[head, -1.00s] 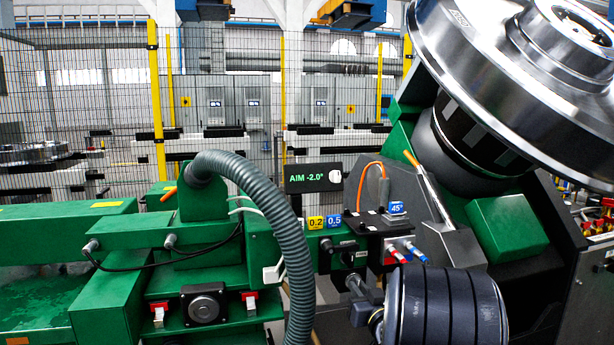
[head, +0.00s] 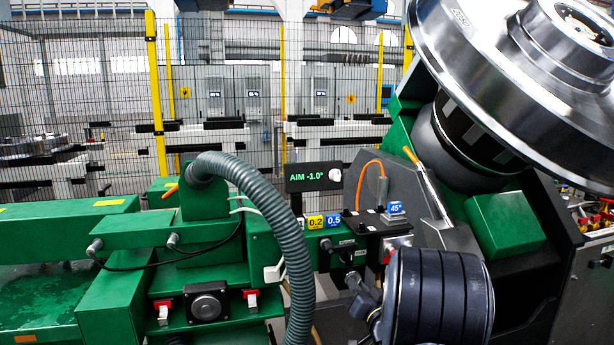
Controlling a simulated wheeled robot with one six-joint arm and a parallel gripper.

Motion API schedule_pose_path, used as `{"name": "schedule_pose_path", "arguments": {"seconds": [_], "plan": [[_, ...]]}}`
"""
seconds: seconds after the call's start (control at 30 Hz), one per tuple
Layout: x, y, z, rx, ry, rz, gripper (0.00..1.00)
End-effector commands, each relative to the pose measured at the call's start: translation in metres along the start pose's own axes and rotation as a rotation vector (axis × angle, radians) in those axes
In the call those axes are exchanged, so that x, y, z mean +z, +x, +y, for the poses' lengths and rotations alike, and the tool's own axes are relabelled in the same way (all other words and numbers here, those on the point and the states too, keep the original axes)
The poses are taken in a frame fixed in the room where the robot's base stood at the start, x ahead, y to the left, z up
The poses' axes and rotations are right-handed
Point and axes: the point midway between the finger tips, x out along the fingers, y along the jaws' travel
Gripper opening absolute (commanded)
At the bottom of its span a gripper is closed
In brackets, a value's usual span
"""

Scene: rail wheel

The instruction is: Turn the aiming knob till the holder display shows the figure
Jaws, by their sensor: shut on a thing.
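My gripper (head: 354,281) is low in the middle of the view, at the small dark aiming knob on the front of the dark control block (head: 340,246). It is shut on the knob. The fingers are small here and the knob is mostly hidden by them. The dark banded cylinder (head: 440,300) to the right is part of my arm.
A thick grey hose (head: 270,215) arches close to the left of the gripper. A large steel wheel (head: 500,85) hangs tilted at upper right. A blue "45°" block (head: 395,208) and an orange cable (head: 370,165) stand above the gripper. Mesh fencing is behind.

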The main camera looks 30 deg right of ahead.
Motion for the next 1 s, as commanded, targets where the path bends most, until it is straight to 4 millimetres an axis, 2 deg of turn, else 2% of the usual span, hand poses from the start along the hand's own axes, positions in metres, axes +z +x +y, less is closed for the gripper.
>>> {"name": "schedule_pose_path", "arguments": {"seconds": [0.4, 0.83, 1.0], "plan": [[-0.0015, -0.0001, -0.0009, 0.001, 0.297, -0.001, 0.00], [-0.0007, -0.0001, -0.0004, 0.001, 0.339, -0.001, 0.00], [-0.0022, -0.0001, -0.0013, 0.001, 0.456, -0.002, 0.00]]}}
